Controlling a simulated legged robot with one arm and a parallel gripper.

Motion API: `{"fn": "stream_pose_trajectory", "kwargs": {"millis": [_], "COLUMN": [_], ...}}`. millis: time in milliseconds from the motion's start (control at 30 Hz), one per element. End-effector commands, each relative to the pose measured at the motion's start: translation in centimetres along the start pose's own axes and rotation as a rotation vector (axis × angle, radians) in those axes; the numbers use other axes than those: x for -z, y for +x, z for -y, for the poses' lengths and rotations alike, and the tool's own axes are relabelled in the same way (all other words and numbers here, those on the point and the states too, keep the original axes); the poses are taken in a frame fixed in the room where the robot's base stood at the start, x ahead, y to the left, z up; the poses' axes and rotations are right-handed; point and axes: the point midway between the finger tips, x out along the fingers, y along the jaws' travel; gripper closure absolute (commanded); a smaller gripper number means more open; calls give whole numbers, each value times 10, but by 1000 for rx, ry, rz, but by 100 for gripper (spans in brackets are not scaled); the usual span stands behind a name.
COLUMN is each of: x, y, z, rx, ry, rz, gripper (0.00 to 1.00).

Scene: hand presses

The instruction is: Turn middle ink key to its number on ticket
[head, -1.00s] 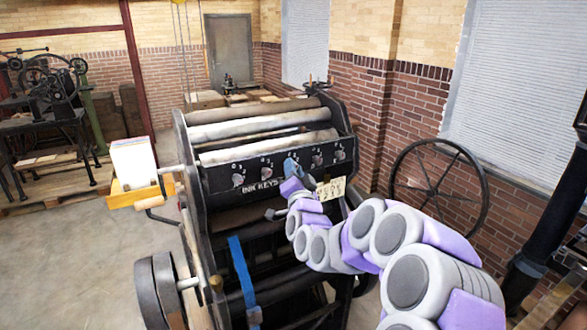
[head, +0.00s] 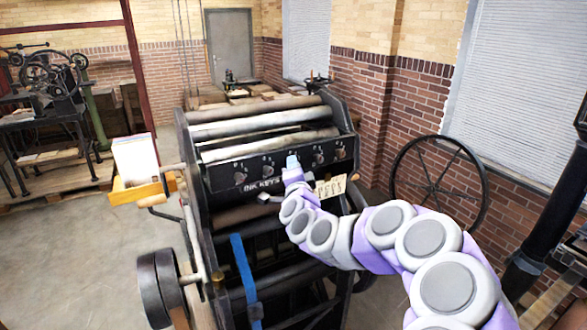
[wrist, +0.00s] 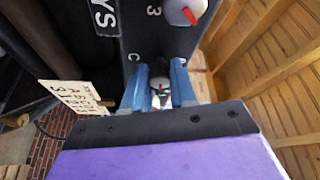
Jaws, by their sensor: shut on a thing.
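My gripper (head: 292,163) is at the middle of the row of ink keys on the press's dark panel (head: 218,178). In the wrist view its two blue fingers (wrist: 159,90) are shut on the middle ink key (wrist: 159,87), a dark grey knob with a pale mark. The gripper hides this key in the head view, and its dial number cannot be read. The cream ticket (head: 331,187) hangs just right of and below the gripper. It also shows in the wrist view (wrist: 75,98), but its writing is too small to read surely.
Other ink keys stand on both sides, including one at the left (head: 240,178) and one at the right (head: 319,158). A neighbouring key with a red pointer (wrist: 185,12) is close in the wrist view. Rollers (head: 262,128) lie above the panel; a spoked wheel (head: 438,190) stands right.

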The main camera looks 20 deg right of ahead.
Motion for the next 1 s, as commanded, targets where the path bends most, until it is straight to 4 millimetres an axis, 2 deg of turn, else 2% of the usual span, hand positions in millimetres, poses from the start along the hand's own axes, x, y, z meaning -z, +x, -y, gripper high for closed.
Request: {"fn": "stream_pose_trajectory", "kwargs": {"millis": [233, 267, 500, 833, 1000], "x": [0, 0, 0, 0, 1], "y": [0, 0, 0, -3, -17], "z": [-3, -3, -2, -1, 0], "rx": [-6, -6, -3, -1, -1], "ry": [1, 1, 0, 0, 1], "rz": [1, 1, 0, -1, 0], "gripper": [100, 72, 49, 49, 49]}}
